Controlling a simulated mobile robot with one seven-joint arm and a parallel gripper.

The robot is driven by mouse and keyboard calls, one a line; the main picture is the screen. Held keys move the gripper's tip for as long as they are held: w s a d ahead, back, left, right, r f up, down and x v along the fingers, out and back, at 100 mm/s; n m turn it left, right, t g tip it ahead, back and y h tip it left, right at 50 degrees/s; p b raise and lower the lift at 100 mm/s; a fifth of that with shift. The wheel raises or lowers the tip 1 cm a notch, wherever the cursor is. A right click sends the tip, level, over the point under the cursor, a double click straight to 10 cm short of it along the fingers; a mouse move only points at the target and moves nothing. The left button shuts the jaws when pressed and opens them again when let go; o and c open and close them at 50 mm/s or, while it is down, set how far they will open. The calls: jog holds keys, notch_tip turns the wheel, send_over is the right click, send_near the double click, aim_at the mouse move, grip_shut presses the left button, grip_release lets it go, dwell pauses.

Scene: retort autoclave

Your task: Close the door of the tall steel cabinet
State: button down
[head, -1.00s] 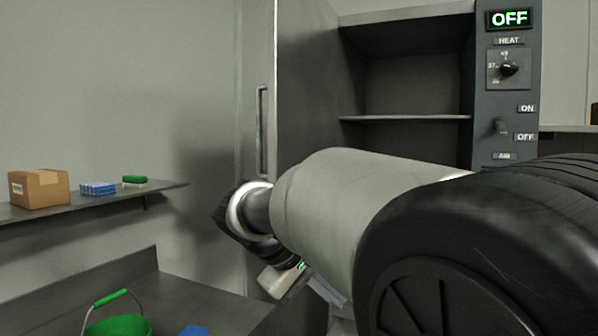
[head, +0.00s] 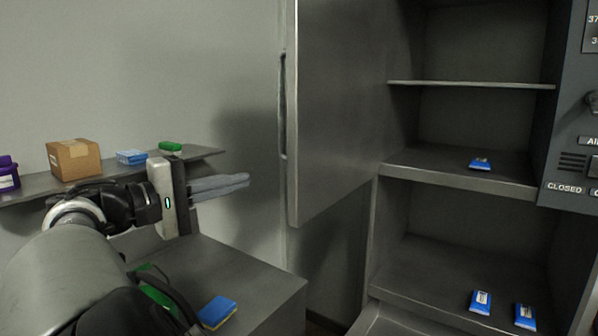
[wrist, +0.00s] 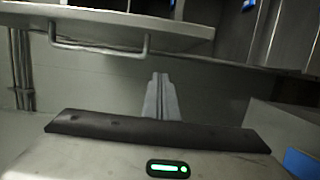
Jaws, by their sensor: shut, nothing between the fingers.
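The tall steel cabinet (head: 460,182) stands at the right of the head view, with its shelved interior exposed. Its grey door (head: 345,90) stands open, swung out on the left side of the opening. A long vertical handle (head: 284,105) is on the door's outer left face. My gripper (head: 246,181) is shut and empty, left of the door, its fingers pointing right. It appears apart from the door. In the wrist view, the fingers (wrist: 160,80) show below the door panel (wrist: 130,25) and its bar handle (wrist: 100,47).
Blue packets (head: 480,164) lie inside the cabinet. A control panel (head: 570,150) is at its right. A wall shelf (head: 110,177) holds a cardboard box (head: 74,160) and small items. Below my gripper is a grey counter (head: 255,270) with a blue-and-yellow sponge (head: 217,312).

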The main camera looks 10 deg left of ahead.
aim_at(291, 176)
jog(key=shift+w+d, duration=1.05)
jog(key=shift+d, duration=0.5)
jog(key=shift+w+d, duration=1.05)
jog(key=shift+d, duration=0.55)
jog(key=shift+w+d, duration=1.05)
jog(key=shift+d, duration=0.5)
